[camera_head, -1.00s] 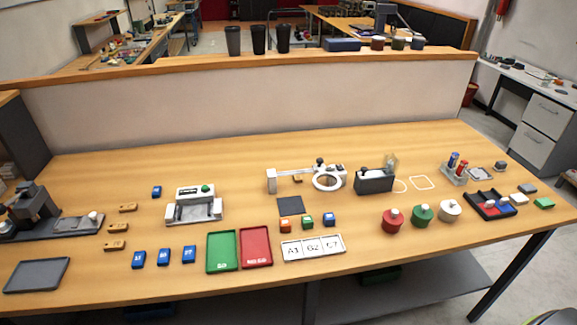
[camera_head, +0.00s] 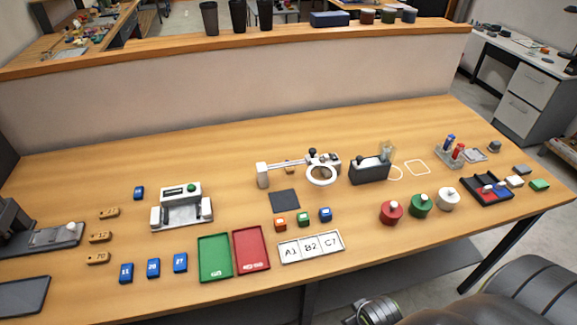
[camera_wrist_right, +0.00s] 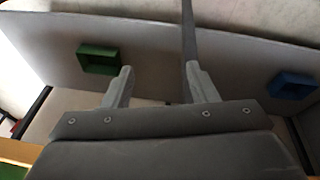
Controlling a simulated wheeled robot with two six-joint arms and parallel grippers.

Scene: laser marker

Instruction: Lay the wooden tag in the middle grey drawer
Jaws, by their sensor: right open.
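Three wooden tags lie on the left part of the table in the head view: an upper one (camera_head: 109,213), a middle one (camera_head: 100,237) and a lower one (camera_head: 97,258). A small brown piece (camera_head: 290,169) lies behind the magnifier stand; I cannot tell if it is a tag. No middle grey drawer can be made out on the table. My right gripper (camera_wrist_right: 158,70) is open and empty in the right wrist view, over a grey shelf-like surface. It is far from the tags. My left gripper is not in view.
A green bin (camera_wrist_right: 100,58) and a blue bin (camera_wrist_right: 291,85) sit on the grey surface. A dark post rises by my right gripper's fingers. A grey cabinet (camera_head: 533,105) with drawers stands beyond the table. Green (camera_head: 215,273) and red (camera_head: 266,264) trays lie at the table's front.

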